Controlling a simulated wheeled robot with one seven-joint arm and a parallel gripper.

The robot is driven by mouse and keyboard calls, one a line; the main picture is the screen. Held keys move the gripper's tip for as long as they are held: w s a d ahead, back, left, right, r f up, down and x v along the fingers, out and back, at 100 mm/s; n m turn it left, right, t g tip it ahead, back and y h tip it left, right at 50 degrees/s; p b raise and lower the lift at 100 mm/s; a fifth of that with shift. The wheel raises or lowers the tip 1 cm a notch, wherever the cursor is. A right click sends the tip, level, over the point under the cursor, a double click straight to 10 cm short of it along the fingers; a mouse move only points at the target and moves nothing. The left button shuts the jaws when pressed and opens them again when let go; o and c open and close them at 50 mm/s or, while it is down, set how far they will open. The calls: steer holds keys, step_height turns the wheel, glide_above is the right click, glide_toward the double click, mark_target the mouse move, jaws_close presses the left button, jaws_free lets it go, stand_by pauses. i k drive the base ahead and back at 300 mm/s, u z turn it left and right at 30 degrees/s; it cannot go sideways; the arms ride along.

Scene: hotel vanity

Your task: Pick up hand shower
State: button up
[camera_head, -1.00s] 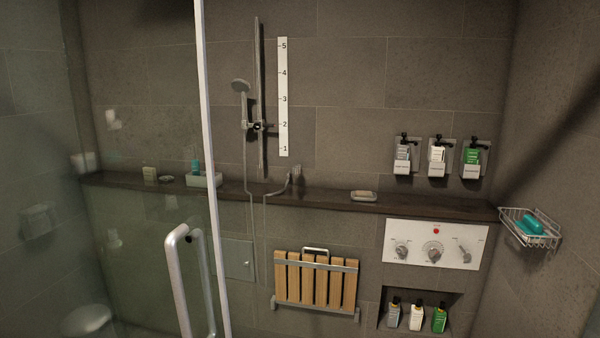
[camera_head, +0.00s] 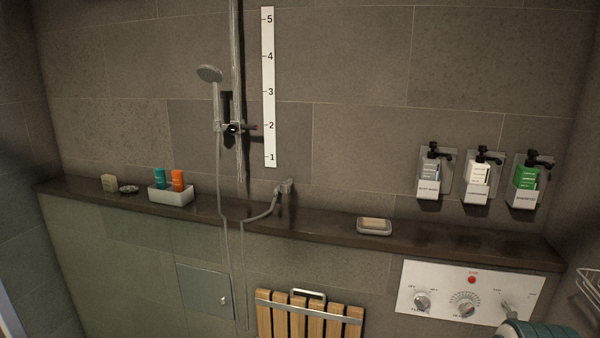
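The hand shower (camera_head: 210,75) has a round grey head and a slim handle. It hangs upright in a holder (camera_head: 233,128) on a vertical metal rail (camera_head: 237,60), left of a white numbered scale. Its hose (camera_head: 225,210) runs down past the ledge and loops back up to a wall outlet (camera_head: 285,188). My gripper is not visible, so its distance from the hand shower does not show.
A dark ledge (camera_head: 320,222) crosses below, holding a soap dish (camera_head: 374,227) and a white tray (camera_head: 170,196) with bottles. A folded slatted seat (camera_head: 310,318), control panel (camera_head: 465,290) and dispensers (camera_head: 478,180) are lower or right. A rounded teal-grey part cuts into the bottom right.

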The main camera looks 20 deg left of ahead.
mark_target(209, 73)
steer(key=i, duration=1.05)
steer(key=u, duration=2.3)
steer(key=i, duration=0.2)
steer(key=u, duration=0.05)
